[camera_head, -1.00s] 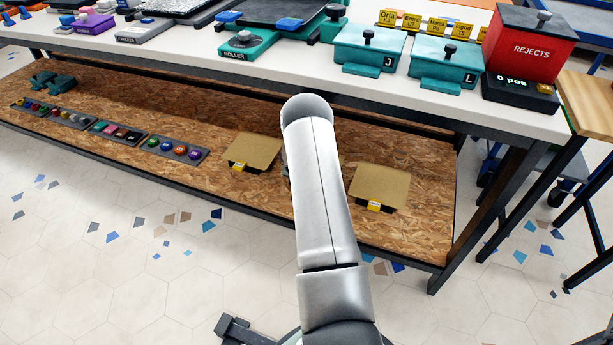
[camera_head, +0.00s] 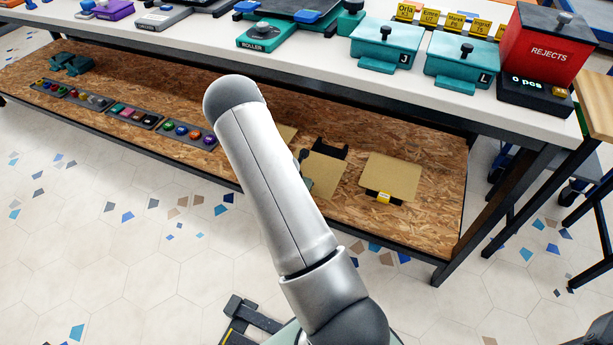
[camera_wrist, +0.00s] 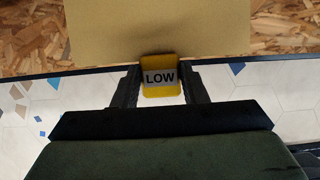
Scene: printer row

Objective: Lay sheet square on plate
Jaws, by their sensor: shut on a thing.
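My gripper (camera_wrist: 161,88) is shut on the yellow tab (camera_wrist: 160,62) of a tan sheet (camera_wrist: 160,28) in the wrist view. The tab reads LOW. The sheet reaches away from the fingers, above the wooden shelf. In the head view this appears to be the middle sheet (camera_head: 325,176), partly behind my arm and forward of a black holder (camera_head: 331,149). My gripper is mostly hidden there. A dark flat plate (camera_head: 297,7) with blue clips shows at the top edge; whether it is the task's plate I cannot tell.
Another tan sheet (camera_head: 392,174) with a yellow tab lies right on the lower shelf (camera_head: 438,205); one more (camera_head: 287,134) is partly hidden left. The bench top (camera_head: 400,90) overhangs the shelf and carries teal boxes (camera_head: 385,46) and a red rejects bin (camera_head: 541,45). Floor in front is clear.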

